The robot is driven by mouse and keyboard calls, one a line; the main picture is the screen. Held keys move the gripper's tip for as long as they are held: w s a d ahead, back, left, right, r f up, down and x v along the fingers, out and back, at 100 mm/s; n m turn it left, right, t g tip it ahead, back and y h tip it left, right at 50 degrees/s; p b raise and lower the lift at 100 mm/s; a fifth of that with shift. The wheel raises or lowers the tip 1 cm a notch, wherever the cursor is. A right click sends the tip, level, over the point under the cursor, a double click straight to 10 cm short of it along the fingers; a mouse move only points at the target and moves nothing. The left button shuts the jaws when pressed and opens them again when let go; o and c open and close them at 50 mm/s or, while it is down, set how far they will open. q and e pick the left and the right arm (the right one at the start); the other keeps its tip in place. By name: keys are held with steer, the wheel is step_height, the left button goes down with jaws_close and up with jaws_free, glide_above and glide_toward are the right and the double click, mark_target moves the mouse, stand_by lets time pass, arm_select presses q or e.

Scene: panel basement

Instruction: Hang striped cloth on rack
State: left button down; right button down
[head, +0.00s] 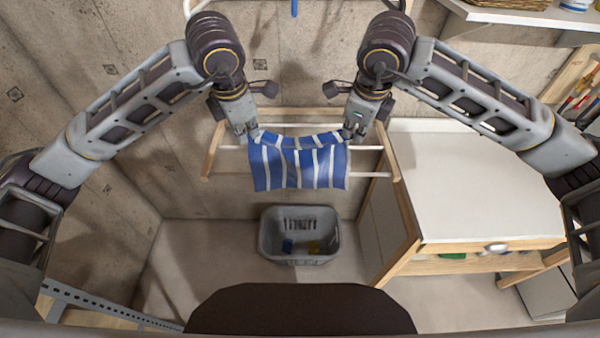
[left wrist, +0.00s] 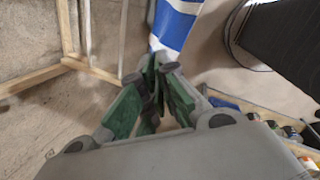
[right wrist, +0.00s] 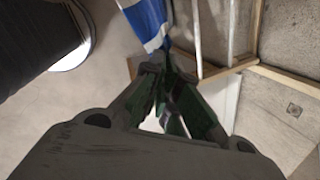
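The blue and white striped cloth (head: 297,166) is stretched between my two grippers and hangs down in front of the rack. The rack (head: 207,150) is a wooden frame with white rails on the concrete wall. My left gripper (head: 254,136) is shut on the cloth's upper left corner; the cloth also shows in the left wrist view (left wrist: 175,25). My right gripper (head: 346,134) is shut on the upper right corner, and the cloth shows in the right wrist view (right wrist: 147,22). The cloth hides the middle of the rails. I cannot tell whether it touches them.
A white-topped wooden cabinet (head: 470,190) stands to the right. A shelf (head: 520,14) is at the upper right. The floor left of the basket is clear.

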steer(key=shift+a, duration=0.1)
stand_by(0.4)
arm_select(q)
steer(key=shift+r, duration=0.1)
arm_select(e)
steer(key=shift+r, duration=0.1)
